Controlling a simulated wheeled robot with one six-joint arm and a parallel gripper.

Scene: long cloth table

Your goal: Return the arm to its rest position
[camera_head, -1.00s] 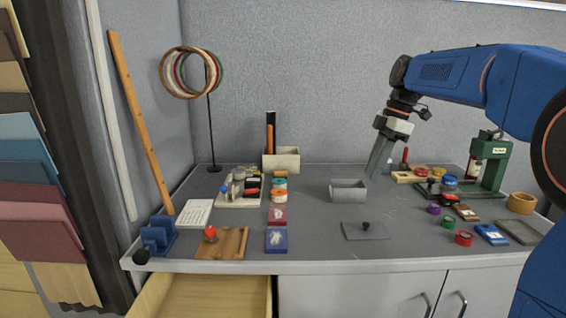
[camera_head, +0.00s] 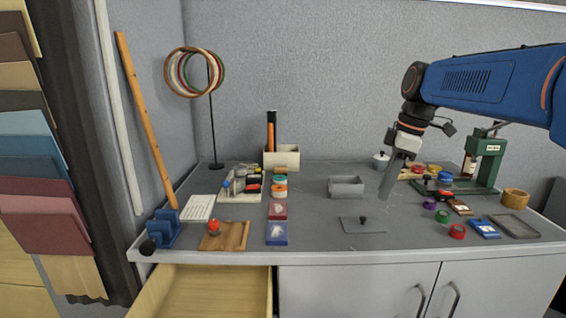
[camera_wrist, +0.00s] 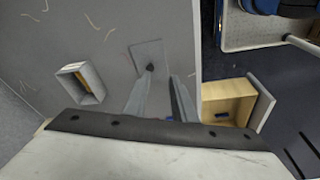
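My blue arm reaches in from the right in the head view. My gripper (camera_head: 386,196) points down above the grey table (camera_head: 310,215), to the right of the small grey box (camera_head: 346,187). In the wrist view the two fingers (camera_wrist: 160,82) stand apart with nothing held between them. Beyond them lies a flat grey lid with a dark knob (camera_wrist: 149,55), which also lies on the table in the head view (camera_head: 370,225). The grey box (camera_wrist: 70,72) in the wrist view holds something yellow-brown.
An open wooden drawer (camera_head: 212,290) sticks out below the table's front left. A green press (camera_head: 490,160) stands at the right, with coloured round tins (camera_head: 457,231) before it. A hoop stand (camera_head: 213,130) is at the back left.

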